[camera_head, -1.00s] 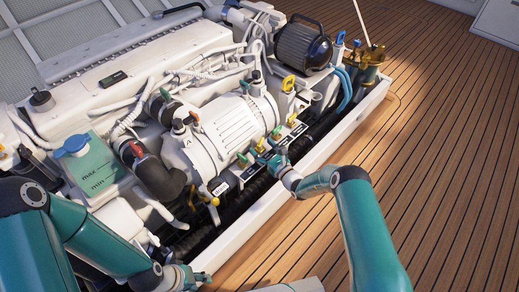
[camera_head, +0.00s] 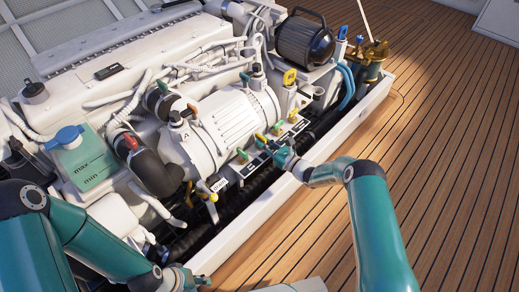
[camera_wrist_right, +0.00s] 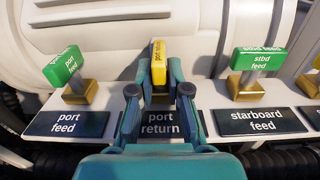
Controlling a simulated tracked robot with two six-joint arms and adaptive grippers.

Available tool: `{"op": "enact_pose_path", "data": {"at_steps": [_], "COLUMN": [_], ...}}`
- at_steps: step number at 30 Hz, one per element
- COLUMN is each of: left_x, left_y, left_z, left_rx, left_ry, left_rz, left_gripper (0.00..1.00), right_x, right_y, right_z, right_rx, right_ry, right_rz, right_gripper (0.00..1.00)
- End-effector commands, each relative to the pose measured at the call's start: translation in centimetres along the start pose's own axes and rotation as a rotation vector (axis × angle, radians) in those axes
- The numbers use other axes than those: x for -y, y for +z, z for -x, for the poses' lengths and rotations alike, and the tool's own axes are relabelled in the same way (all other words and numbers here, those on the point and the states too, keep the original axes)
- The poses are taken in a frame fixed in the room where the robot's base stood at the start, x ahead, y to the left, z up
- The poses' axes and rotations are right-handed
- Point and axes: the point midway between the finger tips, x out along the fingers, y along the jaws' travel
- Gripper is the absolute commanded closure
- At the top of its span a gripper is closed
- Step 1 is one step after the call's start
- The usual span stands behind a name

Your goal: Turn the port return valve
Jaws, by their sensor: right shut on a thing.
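The port return valve has a yellow lever handle (camera_wrist_right: 159,56) above a black "port return" label (camera_wrist_right: 160,124). The yellow handle (camera_head: 261,139) also shows in the head view, on the valve row beside the engine. My right gripper (camera_wrist_right: 159,72) has its two fingers on either side of the yellow handle and is shut on it. In the wrist view the handle stands in line with the fingers, its long side pointing away. In the head view my right gripper (camera_head: 277,150) reaches the row from the right. My left gripper (camera_head: 190,279) is low at the front edge, empty; its jaw opening is too small to judge.
The green port feed handle (camera_wrist_right: 67,66) stands left of the valve and the green starboard feed handle (camera_wrist_right: 258,61) right of it. A black corrugated hose (camera_head: 252,190) runs below the row. The white hatch rim (camera_head: 345,135) borders it; wooden deck (camera_head: 450,150) beyond is clear.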

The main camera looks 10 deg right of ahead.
Motion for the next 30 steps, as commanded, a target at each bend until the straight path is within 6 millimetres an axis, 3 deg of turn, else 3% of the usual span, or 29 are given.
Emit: {"op": "enact_pose_path", "data": {"at_steps": [1, 6, 18, 30], "left_x": [0.5, 0.9, 1.0, 1.0], "left_y": [0.0, 0.0, 0.0, 0.0], "left_z": [-1.5, -2.5, -2.7, -2.7], "left_rx": [0.000, 0.000, 0.000, 0.000], "left_ry": [0.000, 0.000, 0.000, 0.000], "left_rz": [0.000, 0.000, 0.000, 0.000], "left_gripper": [0.60, 0.60, 0.60, 0.60], "right_x": [0.0, 0.1, 0.2, 0.3], "right_y": [-0.8, -0.4, -0.1, 0.1], "right_z": [-0.1, -0.1, -0.2, -0.3], "right_rx": [0.001, -0.001, -0.001, 0.001], "right_ry": [0.036, 0.151, 0.306, 0.327], "right_rz": [0.004, 0.003, 0.002, 0.002], "right_gripper": [1.00, 1.00, 1.00, 1.00]}}
